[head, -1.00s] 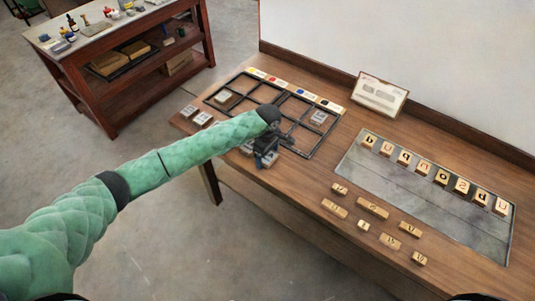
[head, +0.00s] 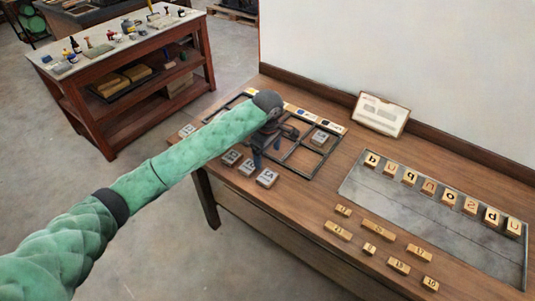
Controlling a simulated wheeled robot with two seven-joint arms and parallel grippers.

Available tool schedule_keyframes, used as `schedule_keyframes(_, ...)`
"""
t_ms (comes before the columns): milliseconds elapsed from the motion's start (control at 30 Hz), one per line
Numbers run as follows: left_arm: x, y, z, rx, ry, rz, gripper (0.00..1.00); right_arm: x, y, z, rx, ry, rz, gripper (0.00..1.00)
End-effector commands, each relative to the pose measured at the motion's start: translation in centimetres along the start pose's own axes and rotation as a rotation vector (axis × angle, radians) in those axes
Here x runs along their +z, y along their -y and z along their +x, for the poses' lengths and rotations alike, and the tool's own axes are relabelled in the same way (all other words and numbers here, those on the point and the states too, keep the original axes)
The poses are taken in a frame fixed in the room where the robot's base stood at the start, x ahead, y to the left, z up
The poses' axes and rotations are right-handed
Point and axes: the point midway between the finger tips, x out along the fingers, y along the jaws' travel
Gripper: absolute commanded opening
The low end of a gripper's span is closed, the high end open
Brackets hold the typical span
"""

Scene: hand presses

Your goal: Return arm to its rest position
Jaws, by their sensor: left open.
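My left arm (head: 150,180), green with dark joints, reaches in from the left over the wooden table. Its dark left gripper (head: 268,143) is open, with no object visible in it. It is above the near side of the black-framed grid (head: 300,157) and hides part of it. Small grey tiles with printed marks (head: 247,168) lie in a row on the table just in front of the gripper, apart from it. Another grey tile (head: 319,138) lies in a right-hand cell of the grid. My right gripper is out of view.
A grey metal plate (head: 420,220) at right bears a row of wooden letter blocks (head: 448,199). Several wooden blocks (head: 378,230) lie in front of it. A white card (head: 381,112) stands at the back by the white wall. A red-brown shelf bench (head: 130,85) stands back left.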

Motion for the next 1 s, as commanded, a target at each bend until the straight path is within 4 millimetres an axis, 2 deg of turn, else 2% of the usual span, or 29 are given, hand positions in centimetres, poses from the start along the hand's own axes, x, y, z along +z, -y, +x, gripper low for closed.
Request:
schedule_keyframes(200, 0.0, 0.0, -0.8, 0.000, 0.000, 0.000, 0.85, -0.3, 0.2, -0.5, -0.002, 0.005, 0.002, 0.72)
schedule_keyframes(667, 0.0, 0.1, -0.8, 0.001, 0.001, 0.001, 0.85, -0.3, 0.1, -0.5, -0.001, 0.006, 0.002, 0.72)
schedule_keyframes(833, 1.2, 0.8, 0.3, 0.020, 0.022, 0.056, 0.85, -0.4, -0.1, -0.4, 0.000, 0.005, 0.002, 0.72)
schedule_keyframes(1000, 3.7, 2.5, 2.2, 0.077, 0.063, 0.184, 0.85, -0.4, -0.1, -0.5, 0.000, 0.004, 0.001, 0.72)
